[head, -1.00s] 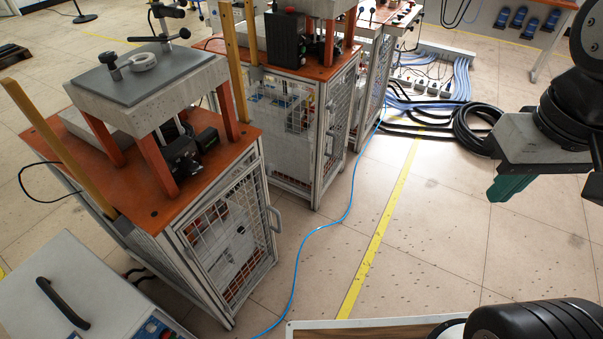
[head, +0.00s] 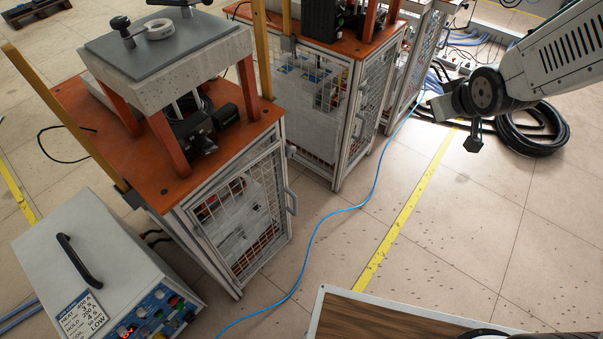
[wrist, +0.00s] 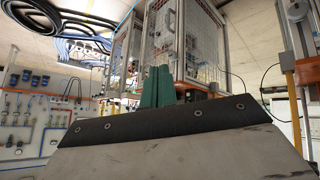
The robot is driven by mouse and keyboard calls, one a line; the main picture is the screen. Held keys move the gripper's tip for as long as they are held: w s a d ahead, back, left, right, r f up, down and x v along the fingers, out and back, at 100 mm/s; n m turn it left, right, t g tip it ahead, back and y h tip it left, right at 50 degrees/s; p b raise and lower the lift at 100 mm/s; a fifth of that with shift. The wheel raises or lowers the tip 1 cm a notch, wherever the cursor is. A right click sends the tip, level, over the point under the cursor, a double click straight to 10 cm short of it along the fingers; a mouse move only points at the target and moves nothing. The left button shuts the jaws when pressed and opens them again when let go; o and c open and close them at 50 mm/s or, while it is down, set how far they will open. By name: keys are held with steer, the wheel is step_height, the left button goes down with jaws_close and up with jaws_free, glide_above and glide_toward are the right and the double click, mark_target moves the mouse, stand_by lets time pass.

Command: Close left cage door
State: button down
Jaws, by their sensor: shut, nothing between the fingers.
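The left, nearest cage (head: 190,228) has an orange top and a wire-mesh door (head: 238,222) with a grey handle (head: 291,200) at its right edge. The door looks close to its frame; I cannot tell whether a small gap remains. My gripper shows in the wrist view as two green fingers (wrist: 157,87) pressed together and empty. In the head view my wrist is at the upper right, well apart from the left cage, and the fingers cannot be made out. The wrist view is upside down, with mesh cages (wrist: 182,40) beyond the fingers.
A second cage (head: 325,105) stands behind the left one. A grey heater box (head: 105,265) is at the lower left. A blue cable (head: 372,190) crosses the floor beside the cages. Black hoses (head: 540,130) lie at the right. Floor right of the yellow line (head: 410,210) is open.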

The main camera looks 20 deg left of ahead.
steer(key=w+a+f+n+y, duration=0.2)
steer(key=w+a+f, duration=0.1)
steer(key=a+f, duration=0.35)
steer(key=n+y, duration=0.4)
steer(key=y, duration=0.8)
glide_toward(284, 169)
steer(key=shift+t, duration=0.4)
steer(key=x, duration=0.7)
steer(key=shift+s+f, duration=0.1)
steer(key=shift+s, duration=0.05)
